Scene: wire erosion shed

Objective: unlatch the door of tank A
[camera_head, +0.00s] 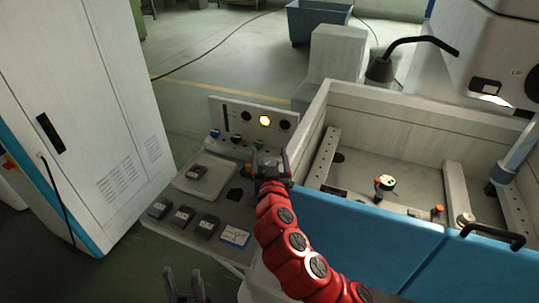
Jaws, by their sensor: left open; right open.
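The tank (322,100) is a pale open box on the right with a blue front (350,232). A seam splits the blue front. A black bar handle (493,235) sits at the top of the right-hand blue panel; I cannot tell if it is the latch, and no tank letter is readable. My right gripper (271,158), on a red arm, is open by the tank's left front corner, over the console edge, well away from the handle. My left gripper (187,284) is open at the bottom edge, only its fingers showing, over the floor.
A tall white cabinet (85,110) is at far left.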

